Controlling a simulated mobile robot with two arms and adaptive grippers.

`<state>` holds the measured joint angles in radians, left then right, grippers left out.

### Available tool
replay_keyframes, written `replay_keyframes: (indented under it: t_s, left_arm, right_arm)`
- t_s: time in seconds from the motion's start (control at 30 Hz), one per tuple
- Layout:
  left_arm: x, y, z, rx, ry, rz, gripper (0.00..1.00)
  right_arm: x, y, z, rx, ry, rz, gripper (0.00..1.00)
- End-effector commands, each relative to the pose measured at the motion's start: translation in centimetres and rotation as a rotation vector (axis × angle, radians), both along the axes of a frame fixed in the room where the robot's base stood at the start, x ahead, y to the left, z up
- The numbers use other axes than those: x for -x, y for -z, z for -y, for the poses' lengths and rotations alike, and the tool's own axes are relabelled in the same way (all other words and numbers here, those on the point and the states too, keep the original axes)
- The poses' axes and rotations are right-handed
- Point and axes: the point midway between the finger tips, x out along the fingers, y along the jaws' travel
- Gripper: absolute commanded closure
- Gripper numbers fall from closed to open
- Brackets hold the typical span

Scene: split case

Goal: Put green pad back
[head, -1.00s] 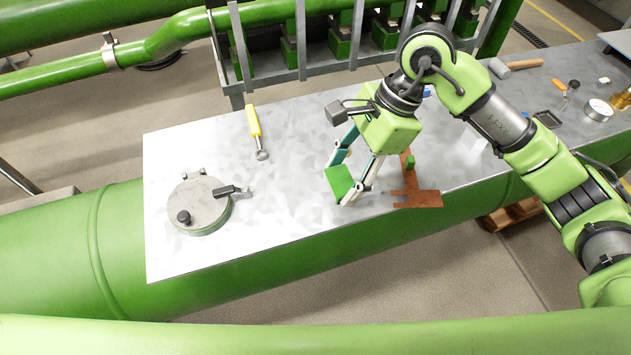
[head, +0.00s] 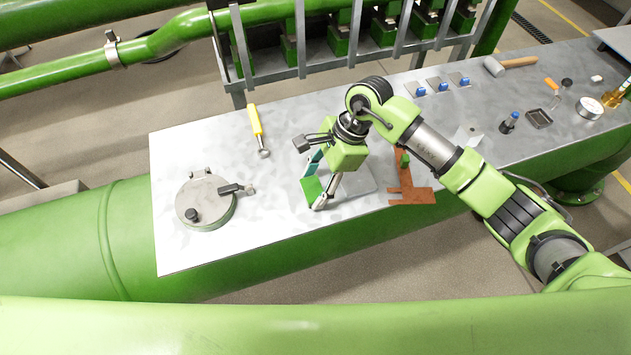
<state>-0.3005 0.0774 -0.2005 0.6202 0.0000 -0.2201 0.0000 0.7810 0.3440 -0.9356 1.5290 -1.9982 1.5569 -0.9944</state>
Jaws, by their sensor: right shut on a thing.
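The green pad (head: 311,190) is a flat bright green piece in my right gripper (head: 317,194). The gripper is shut on it and holds it over the metal bench top, left of a rust-brown bracket (head: 412,194). A flat grey plate (head: 358,181) shows partly behind the gripper. A small green block (head: 404,159) is at the upright arm of the brown bracket. The gripper hides part of the pad and of the plate. I cannot tell whether the pad touches the bench. My left gripper is not in view.
A round lidded metal case (head: 207,204) sits on the left of the bench (head: 270,235). A yellow-handled tool (head: 256,125) lies behind it. Blue-topped items (head: 438,85), a mallet (head: 510,65) and a small tray (head: 539,119) are at the right. The bench's front left is clear.

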Motion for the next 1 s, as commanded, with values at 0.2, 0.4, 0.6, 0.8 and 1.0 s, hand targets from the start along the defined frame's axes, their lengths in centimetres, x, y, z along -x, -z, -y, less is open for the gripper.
replay_keyframes:
  t_s: [0.2, 0.4, 0.6, 0.8, 1.0]
  left_arm:
    - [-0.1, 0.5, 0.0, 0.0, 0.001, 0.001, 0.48]
    - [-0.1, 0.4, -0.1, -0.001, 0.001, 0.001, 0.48]
    - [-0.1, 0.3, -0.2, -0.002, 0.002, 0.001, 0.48]
    - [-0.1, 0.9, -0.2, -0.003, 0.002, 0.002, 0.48]
    - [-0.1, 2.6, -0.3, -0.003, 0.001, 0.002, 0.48]
  right_arm:
    - [0.0, 0.3, 0.0, 0.0, 0.0, 0.001, 0.47]
    - [0.0, 0.2, 0.0, 0.0, 0.0, 0.0, 0.35]
    - [0.0, 0.1, 0.0, 0.0, 0.0, 0.0, 0.35]
    - [-0.4, -1.3, 0.7, 0.0, 0.001, 0.005, 0.35]
    - [-1.0, -5.3, 2.3, 0.0, 0.002, 0.007, 0.35]
